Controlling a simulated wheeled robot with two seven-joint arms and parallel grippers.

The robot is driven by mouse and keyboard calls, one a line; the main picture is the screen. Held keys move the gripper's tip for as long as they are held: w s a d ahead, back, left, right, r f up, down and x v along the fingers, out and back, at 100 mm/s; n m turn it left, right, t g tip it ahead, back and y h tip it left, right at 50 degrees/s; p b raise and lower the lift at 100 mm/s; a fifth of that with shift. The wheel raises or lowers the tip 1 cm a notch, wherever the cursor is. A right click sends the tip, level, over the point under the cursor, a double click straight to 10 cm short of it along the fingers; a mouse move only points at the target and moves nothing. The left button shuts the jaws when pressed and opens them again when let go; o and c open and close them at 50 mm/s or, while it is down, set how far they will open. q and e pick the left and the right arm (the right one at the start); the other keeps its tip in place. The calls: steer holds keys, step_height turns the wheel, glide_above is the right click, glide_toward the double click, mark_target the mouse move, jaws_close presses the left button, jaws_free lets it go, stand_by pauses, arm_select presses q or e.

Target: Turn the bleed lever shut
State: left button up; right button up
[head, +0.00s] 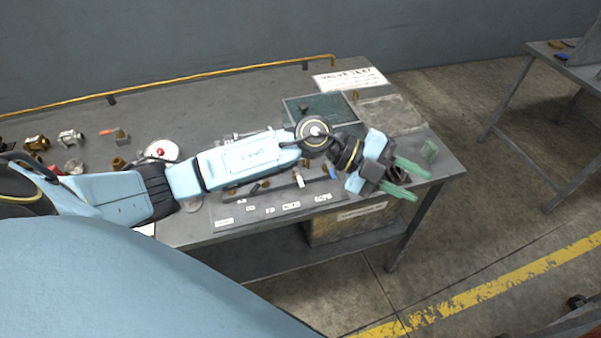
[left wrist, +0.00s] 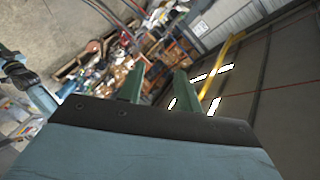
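My left arm reaches across the grey workbench (head: 190,235) from the left in the head view. My left gripper (head: 421,186) is at the bench's right end, its two green fingers apart with nothing between them. The fingers also show apart in the left wrist view (left wrist: 160,70). A metal rail with small fittings (head: 283,183) lies on a labelled board (head: 265,211), partly hidden by my forearm. A small blue part (head: 332,171) shows near the rail's right end, left of the gripper. I cannot tell if it is the bleed lever. My right gripper is not in view.
A dark green tray (head: 292,107) and a white sign (head: 349,79) are at the bench's back. Brass and steel fittings (head: 70,137) and a white round dish (head: 152,152) are on the left. A box (head: 350,224) stands beneath.

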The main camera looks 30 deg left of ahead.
arm_select(q)
steer(key=a+f+m+g+y, duration=0.1)
steer(key=a+f+g+y, duration=0.25)
steer(key=a+y, duration=0.35)
steer(key=n+y, duration=0.2)
steer(key=y, duration=0.6)
glide_above(300, 181)
step_height(300, 181, down, 13)
steer(key=shift+f+p, duration=0.15)
steer(key=shift+p, duration=0.4)
jaws_close()
